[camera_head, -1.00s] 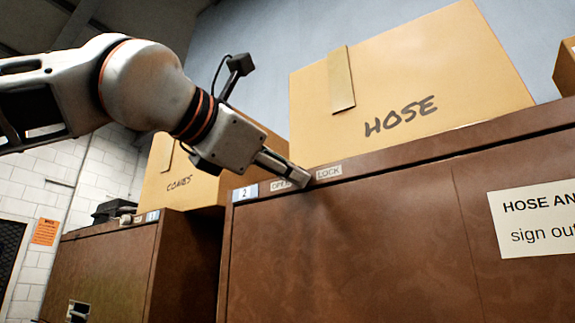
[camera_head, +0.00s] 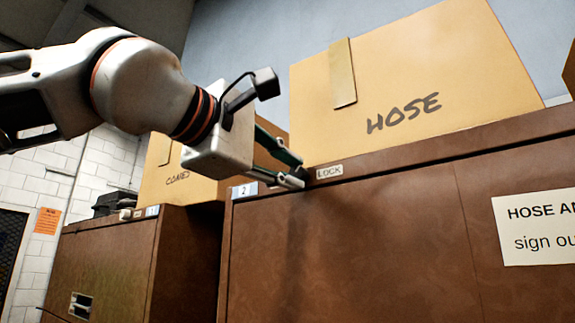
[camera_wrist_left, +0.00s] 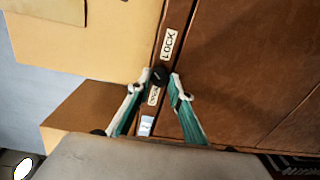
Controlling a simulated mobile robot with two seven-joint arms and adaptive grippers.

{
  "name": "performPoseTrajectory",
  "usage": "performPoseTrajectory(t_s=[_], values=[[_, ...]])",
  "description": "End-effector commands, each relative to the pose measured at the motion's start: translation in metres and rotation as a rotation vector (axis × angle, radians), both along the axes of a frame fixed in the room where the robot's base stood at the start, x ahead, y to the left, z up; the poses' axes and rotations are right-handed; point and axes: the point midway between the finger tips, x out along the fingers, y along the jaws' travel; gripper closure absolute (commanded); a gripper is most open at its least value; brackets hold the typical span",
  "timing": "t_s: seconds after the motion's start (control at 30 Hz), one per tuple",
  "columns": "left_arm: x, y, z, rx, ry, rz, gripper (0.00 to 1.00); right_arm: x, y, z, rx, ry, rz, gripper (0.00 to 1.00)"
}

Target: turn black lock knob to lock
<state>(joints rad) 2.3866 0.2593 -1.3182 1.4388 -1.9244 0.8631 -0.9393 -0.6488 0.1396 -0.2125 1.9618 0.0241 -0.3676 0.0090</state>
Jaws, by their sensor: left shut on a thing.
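The black lock knob (camera_wrist_left: 159,76) sits on the top rail of the brown cabinet (camera_head: 350,240), between the OPEN label (camera_wrist_left: 153,96) and the LOCK label (camera_wrist_left: 169,44). My left gripper (camera_head: 298,178) is at the knob, just left of the LOCK label in the head view. In the left wrist view the two teal fingers of my left gripper (camera_wrist_left: 160,78) are on either side of the knob, shut on it. In the head view the fingers mostly hide the knob and the OPEN label. My right gripper is not in view.
A cardboard box marked HOSE (camera_head: 420,75) stands on the cabinet, close behind the knob. A second brown cabinet (camera_head: 105,255) with a box marked CONES (camera_head: 178,178) is at the left. A white sign (camera_head: 540,225) is on the cabinet front.

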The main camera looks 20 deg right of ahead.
Motion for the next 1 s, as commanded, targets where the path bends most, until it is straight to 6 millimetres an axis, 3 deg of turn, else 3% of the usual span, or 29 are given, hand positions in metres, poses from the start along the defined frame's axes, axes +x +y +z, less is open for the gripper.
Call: performPoseTrajectory(t_s=[0.67,0.7,0.77,1.0], values=[[-0.0003,-0.0003,-0.0001,0.039,-0.050,0.000,1.00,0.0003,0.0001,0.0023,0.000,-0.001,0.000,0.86],[-0.0003,-0.0003,-0.0001,0.039,-0.050,0.000,0.75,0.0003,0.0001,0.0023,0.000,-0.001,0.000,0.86],[-0.0002,-0.0003,-0.0001,0.039,-0.050,0.000,0.63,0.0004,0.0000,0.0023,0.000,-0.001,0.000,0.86],[-0.0002,-0.0002,-0.0001,0.039,-0.050,0.000,0.63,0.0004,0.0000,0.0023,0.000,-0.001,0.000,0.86]])
